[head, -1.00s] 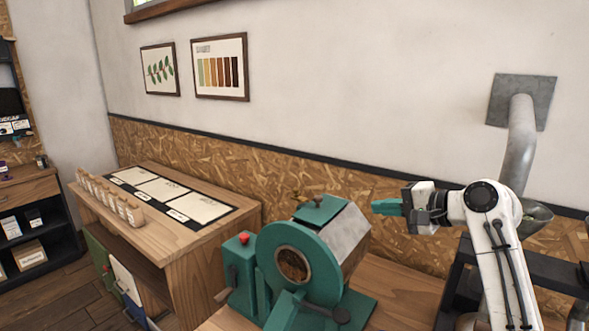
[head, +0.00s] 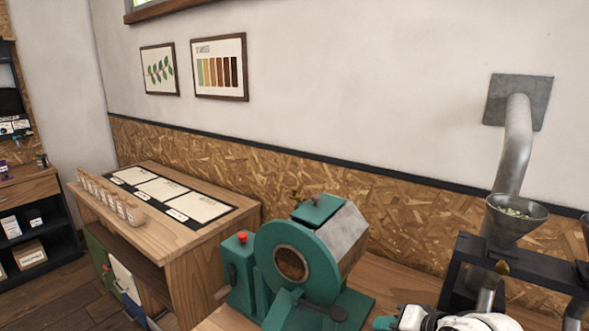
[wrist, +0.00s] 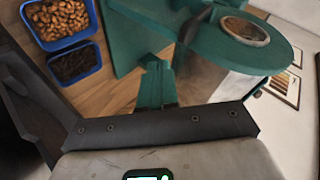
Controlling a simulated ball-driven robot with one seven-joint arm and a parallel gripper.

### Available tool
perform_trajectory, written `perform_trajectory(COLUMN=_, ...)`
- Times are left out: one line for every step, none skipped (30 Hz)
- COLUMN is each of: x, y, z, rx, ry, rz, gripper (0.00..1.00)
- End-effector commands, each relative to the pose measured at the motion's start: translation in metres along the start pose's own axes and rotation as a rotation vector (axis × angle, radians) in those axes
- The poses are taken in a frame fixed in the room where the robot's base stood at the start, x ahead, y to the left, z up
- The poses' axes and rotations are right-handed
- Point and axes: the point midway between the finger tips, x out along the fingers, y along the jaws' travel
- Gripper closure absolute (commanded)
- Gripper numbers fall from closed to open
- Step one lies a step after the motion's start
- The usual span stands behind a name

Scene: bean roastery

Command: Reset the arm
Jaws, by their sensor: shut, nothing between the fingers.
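My gripper (head: 384,322) shows only in part at the bottom edge of the head view, low at the right of the roaster; the rest of it is cut off. In the wrist view its teal fingers (wrist: 155,82) are together and empty. The teal drum roaster (head: 318,262) stands on a wooden bench, with a round window at its front and a grey metal side. It also shows at the top of the wrist view (wrist: 240,48), beyond the fingers.
A blue bin of brown beans (wrist: 92,28) and a blue bin of dark beans (wrist: 97,71) lie at the left in the wrist view. A metal funnel (head: 516,228) with green beans sits in a black stand (head: 520,262) at the right. A wooden cupboard (head: 205,262) stands left.

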Motion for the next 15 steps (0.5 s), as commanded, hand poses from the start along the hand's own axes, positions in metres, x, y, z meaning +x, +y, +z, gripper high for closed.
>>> perform_trajectory(x=-0.003, y=0.020, z=0.027, rx=-0.043, ry=-0.009, rz=0.049, gripper=1.00)
perform_trajectory(x=-0.006, y=0.031, z=0.040, rx=-0.073, ry=-0.012, rz=0.078, gripper=1.00)
perform_trajectory(x=-0.012, y=0.045, z=0.057, rx=-0.113, ry=-0.017, rz=0.118, gripper=1.00)
perform_trajectory(x=-0.018, y=0.056, z=0.069, rx=-0.143, ry=-0.022, rz=0.149, gripper=1.00)
perform_trajectory(x=-0.023, y=0.066, z=0.081, rx=-0.174, ry=-0.028, rz=0.180, gripper=1.00)
perform_trajectory(x=-0.032, y=0.079, z=0.097, rx=-0.215, ry=-0.037, rz=0.222, gripper=1.00)
perform_trajectory(x=-0.039, y=0.089, z=0.108, rx=-0.244, ry=-0.045, rz=0.253, gripper=1.00)
perform_trajectory(x=-0.047, y=0.098, z=0.119, rx=-0.274, ry=-0.054, rz=0.283, gripper=1.00)
perform_trajectory(x=-0.057, y=0.109, z=0.133, rx=-0.311, ry=-0.067, rz=0.323, gripper=1.00)
perform_trajectory(x=-0.065, y=0.117, z=0.142, rx=-0.339, ry=-0.078, rz=0.352, gripper=1.00)
perform_trajectory(x=-0.073, y=0.125, z=0.151, rx=-0.365, ry=-0.088, rz=0.379, gripper=1.00)
perform_trajectory(x=-0.084, y=0.134, z=0.162, rx=-0.399, ry=-0.101, rz=0.414, gripper=1.00)
perform_trajectory(x=-0.093, y=0.140, z=0.169, rx=-0.423, ry=-0.112, rz=0.439, gripper=1.00)
perform_trajectory(x=-0.101, y=0.146, z=0.176, rx=-0.446, ry=-0.124, rz=0.464, gripper=1.00)
perform_trajectory(x=-0.112, y=0.153, z=0.185, rx=-0.476, ry=-0.140, rz=0.496, gripper=1.00)
